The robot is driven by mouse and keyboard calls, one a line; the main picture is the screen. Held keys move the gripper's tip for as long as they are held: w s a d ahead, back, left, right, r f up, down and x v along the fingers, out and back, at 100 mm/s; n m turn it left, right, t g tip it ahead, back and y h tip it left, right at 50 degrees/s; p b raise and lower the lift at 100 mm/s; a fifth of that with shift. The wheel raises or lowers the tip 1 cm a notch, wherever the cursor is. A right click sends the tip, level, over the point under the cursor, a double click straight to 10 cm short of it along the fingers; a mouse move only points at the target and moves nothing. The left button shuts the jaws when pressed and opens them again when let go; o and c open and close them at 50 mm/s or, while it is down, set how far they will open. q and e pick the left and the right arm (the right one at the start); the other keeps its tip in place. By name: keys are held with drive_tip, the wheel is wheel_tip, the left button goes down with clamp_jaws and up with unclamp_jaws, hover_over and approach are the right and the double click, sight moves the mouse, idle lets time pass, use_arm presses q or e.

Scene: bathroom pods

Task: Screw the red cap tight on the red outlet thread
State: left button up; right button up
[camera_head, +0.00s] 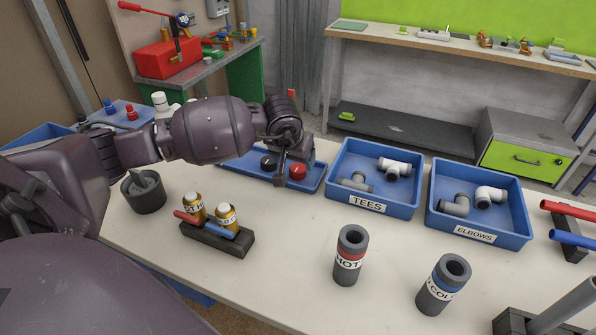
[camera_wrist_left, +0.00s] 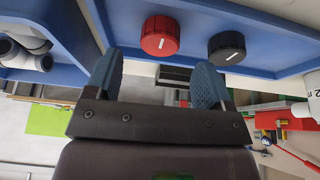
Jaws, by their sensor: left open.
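The red cap (camera_head: 297,171) lies in a shallow blue tray (camera_head: 316,184) beside a black cap (camera_head: 268,162) in the head view. My left gripper (camera_head: 287,168) is over this tray, close to the caps, and partly covers them. In the left wrist view the red cap (camera_wrist_left: 160,35) is beyond the open fingers of my left gripper (camera_wrist_left: 156,80), which are empty. The black cap (camera_wrist_left: 227,48) is to its right there. I cannot make out a red outlet thread for certain. My right gripper is not in view.
Blue bins of tees (camera_head: 372,212) and elbows (camera_head: 482,240) stand right of the tray. The HOT pipe (camera_head: 350,268) and COLD pipe (camera_head: 438,296) stand upright in front. Gold bottles (camera_head: 227,219) in a black holder and a dark pot (camera_head: 143,196) are at the left.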

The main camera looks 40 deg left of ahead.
sight(297, 168)
use_arm(q)
drive_tip(key=x, duration=0.4)
drive_tip(key=shift+f, duration=0.2)
drive_tip(key=c, duration=1)
drive_tip(key=shift+o, duration=0.2)
drive_tip(key=shift+r, duration=0.1)
